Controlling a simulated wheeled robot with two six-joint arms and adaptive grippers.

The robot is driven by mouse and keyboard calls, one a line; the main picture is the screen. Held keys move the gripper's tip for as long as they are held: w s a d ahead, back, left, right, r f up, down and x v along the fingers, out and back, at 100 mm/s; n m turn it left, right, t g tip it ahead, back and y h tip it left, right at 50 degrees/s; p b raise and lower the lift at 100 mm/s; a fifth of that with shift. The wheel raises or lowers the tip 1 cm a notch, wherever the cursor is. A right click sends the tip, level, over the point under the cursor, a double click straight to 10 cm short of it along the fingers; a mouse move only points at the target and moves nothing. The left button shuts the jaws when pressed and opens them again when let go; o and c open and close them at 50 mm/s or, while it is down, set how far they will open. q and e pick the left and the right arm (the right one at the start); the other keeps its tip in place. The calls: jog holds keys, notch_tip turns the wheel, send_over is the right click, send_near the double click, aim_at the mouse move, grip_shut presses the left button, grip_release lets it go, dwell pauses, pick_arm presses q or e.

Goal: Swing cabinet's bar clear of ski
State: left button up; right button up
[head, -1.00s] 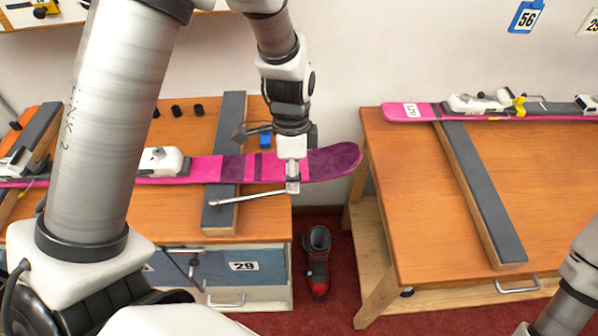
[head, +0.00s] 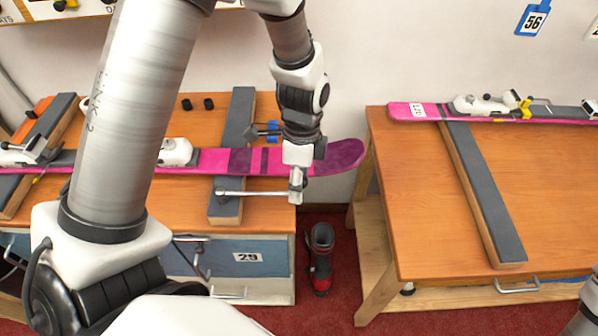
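A pink and purple ski (head: 212,160) lies across the left bench on grey padded rests, its tip pointing right. The cabinet (head: 222,272) under this bench has a blue front labelled 29. A thin metal bar (head: 250,194) runs almost level along the ski's near side, above the near end of a padded rest (head: 226,207). My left gripper (head: 296,188) reaches down past the ski near its tip and appears shut on the bar's right end. Its far finger is partly hidden. Only a piece of my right arm shows at the lower right; its gripper is out of view.
A right bench (head: 400,200) carries another pink ski (head: 430,111) and a padded rest (head: 480,190). A red and black boot (head: 320,255) stands on the floor between the benches. A blue clamp (head: 272,130) sits behind the left ski.

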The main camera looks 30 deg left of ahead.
pick_arm(q)
jog(key=shift+w+d, duration=0.1)
jog(key=shift+d, duration=0.05)
jog(key=shift+r, duration=0.1)
notch_tip(320, 180, up, 12)
jog(key=w, duration=0.2)
jog(key=shift+a, duration=0.45)
jog(key=shift+w, duration=0.1)
